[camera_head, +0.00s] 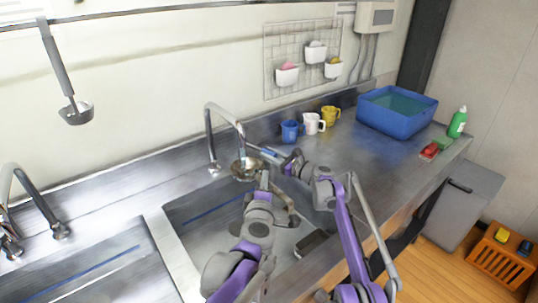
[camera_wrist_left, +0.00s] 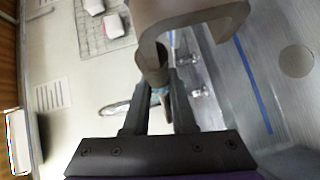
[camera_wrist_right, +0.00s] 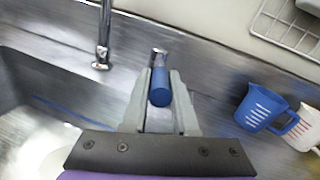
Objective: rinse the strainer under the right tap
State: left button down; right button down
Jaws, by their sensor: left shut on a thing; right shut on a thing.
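The right tap (camera_head: 210,135) arches over the right sink (camera_head: 195,215). The round metal strainer (camera_head: 243,170) is just below its spout; whether water runs is too small to tell. My left gripper (camera_head: 264,180) is shut beside the strainer, on what appears to be its handle. My right gripper (camera_wrist_right: 158,95) is shut on a blue cylindrical handle (camera_wrist_right: 160,88) with a metal end, right of the tap. The tap's pipe (camera_wrist_right: 104,30) also shows there.
A blue mug (camera_head: 291,132), a white mug (camera_head: 313,124) and a yellow mug (camera_head: 330,115) stand behind my right gripper. A blue basin (camera_head: 395,122) and green bottle (camera_head: 458,122) are farther right. A left tap (camera_head: 18,195) and left sink (camera_head: 150,255) are at left.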

jog(key=c, duration=0.7)
grip_release()
jog(key=shift+s+d, duration=0.3)
jog(key=shift+d, duration=0.15)
jog(key=v, duration=1.1)
jog(key=shift+s, duration=0.1)
